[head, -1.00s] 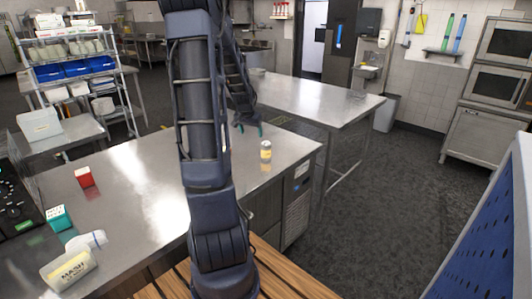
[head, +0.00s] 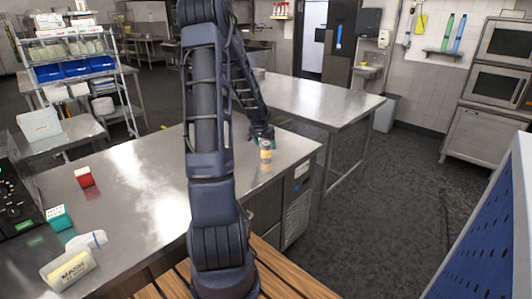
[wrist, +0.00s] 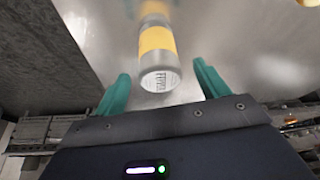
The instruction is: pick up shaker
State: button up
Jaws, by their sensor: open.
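The shaker (head: 265,151) is a small upright cylinder with a yellow band and a greyish top. It stands on the steel counter (head: 150,190) near its right end. In the wrist view the shaker (wrist: 158,55) shows its printed round end towards the camera, between and just beyond the two teal fingers.
A red box (head: 85,177), a teal box (head: 59,217), a white item (head: 86,241) and a tub marked "MASH" (head: 70,270) stand at the counter's left. The counter around the shaker is clear. A second steel table (head: 315,97) stands behind.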

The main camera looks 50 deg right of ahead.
aim_at(267, 149)
jog(key=x, duration=0.5)
jog(key=shift+r, duration=0.1)
jog(key=c, duration=1.2)
